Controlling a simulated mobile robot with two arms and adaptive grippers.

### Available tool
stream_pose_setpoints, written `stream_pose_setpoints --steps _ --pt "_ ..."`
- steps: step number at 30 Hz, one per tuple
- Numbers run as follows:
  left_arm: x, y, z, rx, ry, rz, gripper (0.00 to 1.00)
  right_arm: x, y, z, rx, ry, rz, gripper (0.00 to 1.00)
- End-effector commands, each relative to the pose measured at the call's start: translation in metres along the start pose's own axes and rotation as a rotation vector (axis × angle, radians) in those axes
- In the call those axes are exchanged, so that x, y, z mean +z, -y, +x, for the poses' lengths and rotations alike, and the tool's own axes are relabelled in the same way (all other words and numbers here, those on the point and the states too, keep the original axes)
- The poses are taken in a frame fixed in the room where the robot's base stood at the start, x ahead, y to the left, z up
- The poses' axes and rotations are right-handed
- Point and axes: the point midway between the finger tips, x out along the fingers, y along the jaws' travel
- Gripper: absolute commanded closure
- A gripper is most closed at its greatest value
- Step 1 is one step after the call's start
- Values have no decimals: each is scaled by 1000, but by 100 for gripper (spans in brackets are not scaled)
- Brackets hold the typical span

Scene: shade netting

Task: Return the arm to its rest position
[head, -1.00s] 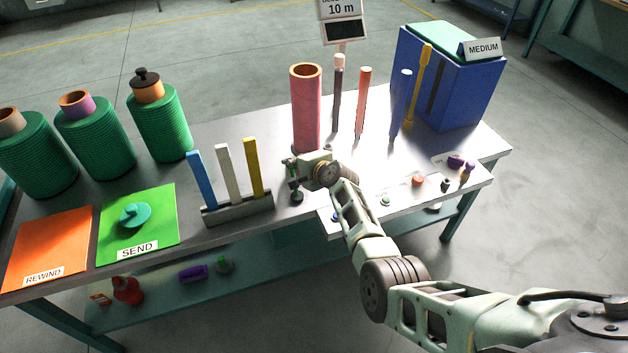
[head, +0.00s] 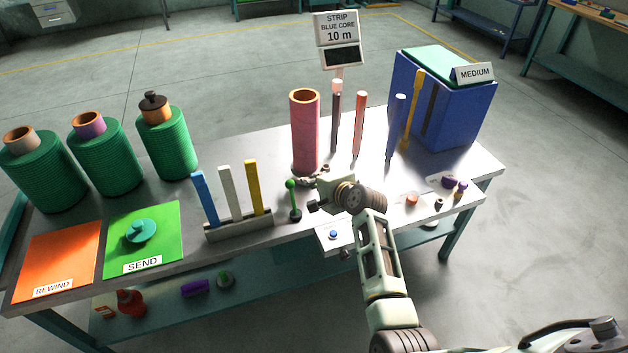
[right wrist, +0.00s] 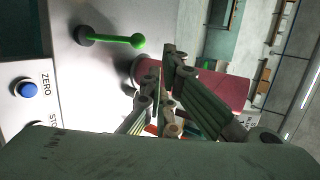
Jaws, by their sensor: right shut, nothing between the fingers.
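My right gripper (head: 312,194) is over the front part of the table (head: 277,245), just right of a small upright lever with a green knob (head: 290,186). Its fingers also show in the right wrist view (right wrist: 165,85), shut and empty. The lever also shows there (right wrist: 115,38), apart from the fingers. My right arm comes in from the lower right and bends up over the table's front edge. My left gripper is not in view.
A pink tube (head: 305,135) stands close behind the gripper. A rack with blue, white and yellow strips (head: 240,228) is to the left. A panel with a blue button (head: 333,235) lies below the gripper. Colored posts and a blue box (head: 460,110) stand right. Floor in front is clear.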

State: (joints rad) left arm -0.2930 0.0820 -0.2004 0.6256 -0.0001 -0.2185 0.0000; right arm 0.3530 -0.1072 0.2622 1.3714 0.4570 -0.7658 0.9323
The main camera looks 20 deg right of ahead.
Motion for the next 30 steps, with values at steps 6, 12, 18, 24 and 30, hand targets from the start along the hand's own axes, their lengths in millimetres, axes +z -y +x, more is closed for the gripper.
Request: stream_pose_setpoints --steps 6,12,18,24,30 --pt "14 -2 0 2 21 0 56 0 1 -5 0 -1 1 100" --pt "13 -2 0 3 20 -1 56 0 1 -5 0 -1 0 100" --pt "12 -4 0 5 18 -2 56 0 1 -5 0 -1 -1 100" --pt "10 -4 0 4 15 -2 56 2 -39 -31 88 4 -184 100" --pt "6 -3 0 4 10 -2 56 25 -132 -119 333 87 -693 100"
